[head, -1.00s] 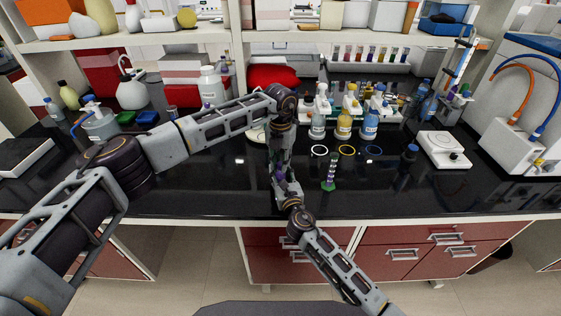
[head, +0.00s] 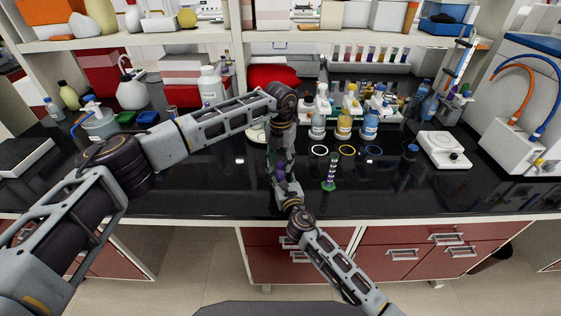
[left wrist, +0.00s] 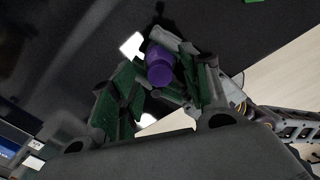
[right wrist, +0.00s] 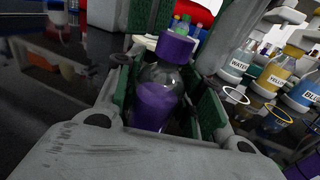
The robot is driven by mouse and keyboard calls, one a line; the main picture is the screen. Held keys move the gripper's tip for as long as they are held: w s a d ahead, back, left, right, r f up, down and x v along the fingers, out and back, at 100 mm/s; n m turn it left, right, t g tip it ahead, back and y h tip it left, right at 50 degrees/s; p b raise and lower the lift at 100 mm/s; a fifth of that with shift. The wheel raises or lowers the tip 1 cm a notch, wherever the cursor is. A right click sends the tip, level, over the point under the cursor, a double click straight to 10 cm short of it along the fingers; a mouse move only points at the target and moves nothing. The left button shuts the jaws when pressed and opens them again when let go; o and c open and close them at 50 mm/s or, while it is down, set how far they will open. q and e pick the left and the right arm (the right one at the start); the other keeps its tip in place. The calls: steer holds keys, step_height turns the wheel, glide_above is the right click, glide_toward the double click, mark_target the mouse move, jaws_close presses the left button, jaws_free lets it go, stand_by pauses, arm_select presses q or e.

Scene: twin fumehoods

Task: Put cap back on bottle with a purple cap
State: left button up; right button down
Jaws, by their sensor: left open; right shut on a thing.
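The bottle (right wrist: 155,103) is clear with purple liquid inside, and it shows large in the right wrist view. The purple cap (right wrist: 177,48) sits at the top of its neck; I cannot tell how tightly it is seated. My right gripper (right wrist: 165,100) is shut on the bottle's body and holds it. My left gripper (left wrist: 155,92) is open above the bottle, with its fingers either side of the cap, which also shows in the left wrist view (left wrist: 160,68). In the head view, the arms mostly hide the bottle, leaving a small purple patch.
Behind to the right stand bottles with blue (head: 369,124), yellow (head: 343,124) and clear contents. Coloured rings (head: 346,150) and a green stand with a stirrer-like stack (head: 330,172) lie nearby. The black counter (head: 220,190) is clear at front left.

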arm_select(q)
step_height(320, 180, up, 12)
steer(key=shift+f, duration=0.25)
stand_by(0.4)
arm_select(e)
steer(key=c, duration=0.8)
jaws_free()
steer(key=shift+v, duration=6)
arm_select(q)
steer(key=shift+f, duration=0.1)
arm_select(e)
steer(key=shift+f, duration=0.1)
